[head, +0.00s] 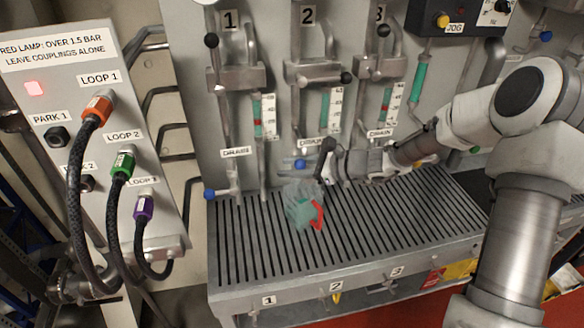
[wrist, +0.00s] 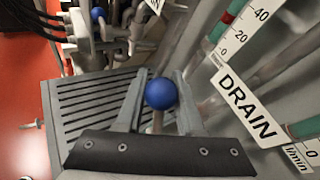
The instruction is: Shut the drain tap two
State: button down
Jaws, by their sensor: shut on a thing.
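Drain tap two's blue ball knob (head: 300,163) shows at the bottom of column 2, below a DRAIN label partly hidden by my arm. My gripper (head: 312,165) reaches it from the right. In the wrist view the blue knob (wrist: 160,93) sits between the two grey fingers of my gripper (wrist: 158,82), which are shut on it. The tap's body behind the knob is mostly hidden by the knob and fingers. A DRAIN label (wrist: 248,108) is to the right of the knob in the wrist view. I cannot tell the handle's exact angle.
Drain tap one's blue knob (head: 210,194) is to the left. A slotted grate (head: 250,255) lies below, with a translucent greenish object (head: 300,208) and a red piece (head: 318,215) on it. The red lamp (head: 35,88) is lit. Hoses (head: 75,190) hang at left.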

jog(key=f+n+h+p, duration=0.1)
jog(key=f+h, duration=0.1)
jog(key=h, duration=0.1)
jog(key=f+n+t+h+p, duration=0.1)
jog(key=f+n+h+p, duration=0.1)
jog(key=h, duration=0.2)
jog(key=f+n+h+p, duration=0.1)
jog(key=f+h, duration=0.1)
jog(key=h, duration=0.2)
jog(key=shift+s+a+t, duration=0.1)
jog(key=shift+a+t, duration=0.15)
jog(key=shift+t, duration=0.15)
dwell(0.4)
jog(key=c, duration=0.9)
grip_release()
jog(key=shift+p, duration=0.3)
jog(key=p+v, duration=0.6)
jog(key=v, duration=1.1)
jog(key=shift+s+a+r+p, duration=0.1)
jog(key=shift+a+r+p, duration=0.1)
jog(key=shift+p, duration=0.2)
